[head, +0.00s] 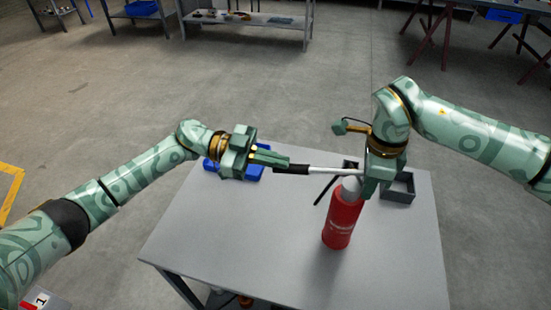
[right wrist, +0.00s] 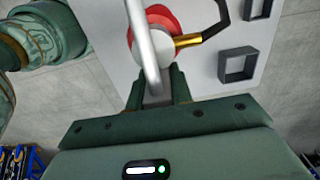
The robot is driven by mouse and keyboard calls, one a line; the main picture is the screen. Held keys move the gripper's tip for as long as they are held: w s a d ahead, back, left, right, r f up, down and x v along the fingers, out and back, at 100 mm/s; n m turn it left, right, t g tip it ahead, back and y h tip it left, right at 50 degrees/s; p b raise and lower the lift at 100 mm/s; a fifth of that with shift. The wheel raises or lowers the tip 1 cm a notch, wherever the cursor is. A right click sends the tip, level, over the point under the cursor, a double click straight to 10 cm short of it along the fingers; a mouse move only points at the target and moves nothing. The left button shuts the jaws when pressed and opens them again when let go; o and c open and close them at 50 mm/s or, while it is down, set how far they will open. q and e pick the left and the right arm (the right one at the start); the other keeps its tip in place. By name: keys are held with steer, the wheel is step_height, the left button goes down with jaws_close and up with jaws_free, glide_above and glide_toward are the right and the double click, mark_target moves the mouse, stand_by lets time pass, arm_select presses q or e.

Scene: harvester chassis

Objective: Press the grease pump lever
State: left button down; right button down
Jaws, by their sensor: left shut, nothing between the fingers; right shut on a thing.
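The grease pump (head: 341,222) has a red cylinder and stands upright on the grey table. Its silver lever (head: 325,171) reaches left from the top and ends in a black grip (head: 291,169). My left gripper (head: 286,162) is shut and empty, its fingertips at the black grip; I cannot tell whether they touch it. My right gripper (head: 370,186) is shut on the grease pump at its top. In the right wrist view, the fingers (right wrist: 157,92) flank a silver part, with the red body (right wrist: 165,20), a brass fitting and a black hose beyond.
The grey table (head: 240,235) is bare at the front. A blue tray (head: 252,175) lies behind my left gripper. A dark open box (head: 401,190) stands right of the pump, also seen in the right wrist view (right wrist: 238,67). Shelves (head: 250,20) stand far back.

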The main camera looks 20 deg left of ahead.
arm_select(q)
steer(key=r, duration=0.2)
steer(key=shift+s+a+r, duration=0.25)
steer(key=shift+a+r, duration=0.1)
steer(key=shift+a, duration=0.05)
arm_select(e)
steer(key=shift+d+f, duration=0.1)
arm_select(q)
steer(key=a+r, duration=0.1)
steer(key=a, duration=0.9)
steer(key=shift+s+r, duration=0.15)
steer(key=shift+s, duration=0.05)
arm_select(e)
steer(key=c, duration=1.2)
jaws_free()
steer(key=shift+w, duration=0.1)
steer(key=shift+o, duration=0.2)
step_height(320, 180, up, 12)
steer(key=shift+f, duration=0.1)
